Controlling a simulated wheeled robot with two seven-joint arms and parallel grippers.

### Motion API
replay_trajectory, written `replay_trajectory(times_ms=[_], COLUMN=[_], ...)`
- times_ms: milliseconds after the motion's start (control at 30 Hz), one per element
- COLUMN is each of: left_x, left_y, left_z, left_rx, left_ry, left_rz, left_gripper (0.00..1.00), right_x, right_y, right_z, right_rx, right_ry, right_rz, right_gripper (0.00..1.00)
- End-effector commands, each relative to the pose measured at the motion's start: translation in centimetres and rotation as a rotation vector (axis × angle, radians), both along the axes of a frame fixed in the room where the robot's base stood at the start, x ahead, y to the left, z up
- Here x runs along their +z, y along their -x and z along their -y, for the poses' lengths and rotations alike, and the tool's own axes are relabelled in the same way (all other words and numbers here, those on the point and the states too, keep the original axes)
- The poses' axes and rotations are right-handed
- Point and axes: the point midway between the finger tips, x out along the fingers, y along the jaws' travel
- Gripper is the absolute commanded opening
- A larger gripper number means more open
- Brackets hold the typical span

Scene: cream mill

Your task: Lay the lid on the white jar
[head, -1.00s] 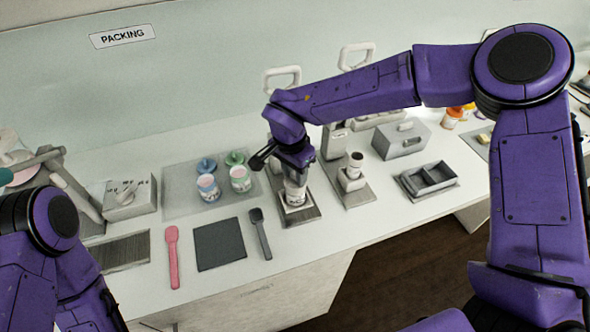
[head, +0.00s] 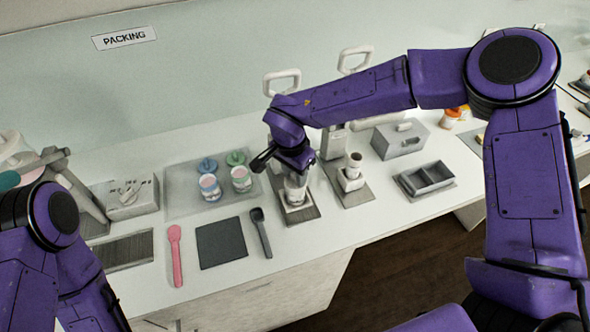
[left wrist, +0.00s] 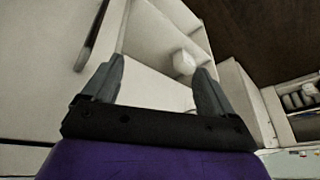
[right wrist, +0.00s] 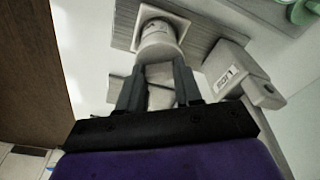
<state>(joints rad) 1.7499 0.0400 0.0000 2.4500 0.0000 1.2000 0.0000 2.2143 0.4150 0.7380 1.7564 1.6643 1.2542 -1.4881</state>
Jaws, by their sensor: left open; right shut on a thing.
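The white jar (head: 296,196) stands upright on a small square base on the station plate; it also shows in the right wrist view (right wrist: 158,30). My right gripper (head: 296,174) is right above it, pointing down. It is shut on a pale piece that I take for the lid (right wrist: 160,73), close over the jar's top. The fingers hide much of it, and I cannot tell whether lid and jar touch. My left gripper (left wrist: 158,72) is open and empty; its fingers are out of the head view.
A tray (head: 180,208) to the left holds a blue-marked jar (head: 209,189), a green-marked jar (head: 241,180), a blue lid (head: 207,164) and a green lid (head: 236,158). Another station with a cup (head: 354,161) stands close on the right. A dark mat (head: 221,243) lies in front.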

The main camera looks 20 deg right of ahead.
Motion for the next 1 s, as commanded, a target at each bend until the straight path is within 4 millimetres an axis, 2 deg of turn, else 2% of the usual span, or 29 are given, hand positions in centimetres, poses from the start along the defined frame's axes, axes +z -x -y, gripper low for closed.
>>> replay_trajectory(times_ms=[933,967,1000], left_x=[0.9,0.9,0.9], left_y=[0.0,0.0,0.0], left_z=[0.0,0.0,0.0], left_rx=[0.000,0.000,0.000], left_ry=[0.000,0.000,0.000], left_rz=[0.000,0.000,0.000], left_gripper=[0.86,0.86,0.86], right_x=[-0.1,-0.1,-0.1], right_y=[0.0,0.0,0.0], right_z=[0.0,0.0,0.0], right_rx=[-0.001,-0.001,-0.001], right_ry=[0.000,0.000,0.000], right_rz=[0.000,0.000,0.000], right_gripper=[0.06,0.38,0.51])
